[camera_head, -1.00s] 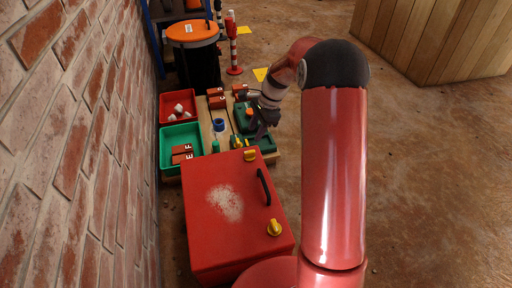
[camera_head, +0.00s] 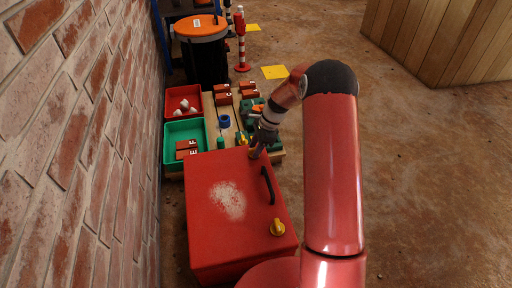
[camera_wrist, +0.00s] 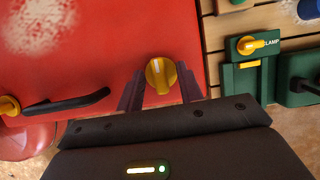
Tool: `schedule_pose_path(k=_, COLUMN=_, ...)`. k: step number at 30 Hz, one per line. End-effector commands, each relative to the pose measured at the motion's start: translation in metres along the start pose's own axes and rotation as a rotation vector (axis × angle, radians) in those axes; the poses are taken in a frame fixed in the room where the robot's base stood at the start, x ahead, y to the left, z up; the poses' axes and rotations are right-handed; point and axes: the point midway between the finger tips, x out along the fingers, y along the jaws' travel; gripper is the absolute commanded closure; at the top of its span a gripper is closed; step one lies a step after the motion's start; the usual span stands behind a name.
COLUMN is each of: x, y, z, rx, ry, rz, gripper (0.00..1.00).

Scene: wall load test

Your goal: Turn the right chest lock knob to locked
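The near knob (camera_head: 277,228) is clear in the head view and also shows at the left edge of the wrist view (camera_wrist: 9,105). My gripper (camera_head: 257,152) is over the far end of the lid and hides the other knob in the head view. In the wrist view this knob (camera_wrist: 160,75) sits between the two fingers of my gripper (camera_wrist: 160,90). The fingers are apart, one on each side, with small gaps visible beside the knob.
Beyond the chest is a wooden board with a green clamp (camera_wrist: 252,70), red blocks (camera_head: 223,95) and a blue ring (camera_head: 224,121). A green tray (camera_head: 171,142) and a red tray (camera_head: 172,108) lie beside it. A brick wall (camera_head: 80,150) runs along the left.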

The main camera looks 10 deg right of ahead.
Motion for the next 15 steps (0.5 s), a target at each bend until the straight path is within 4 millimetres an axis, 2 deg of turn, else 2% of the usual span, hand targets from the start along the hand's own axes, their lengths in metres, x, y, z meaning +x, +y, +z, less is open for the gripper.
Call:
schedule_pose_path(k=4, x=-0.0002, y=0.0, z=0.0002, rx=0.0, ry=0.0, rz=0.0, gripper=0.64)
schedule_pose_path(k=12, x=-0.0005, y=-0.0001, z=0.0001, rx=0.0, ry=0.0, rz=0.0, gripper=0.98)
schedule_pose_path(k=15, x=-0.0005, y=-0.0001, z=0.0001, rx=0.0, ry=0.0, rz=0.0, gripper=1.0)
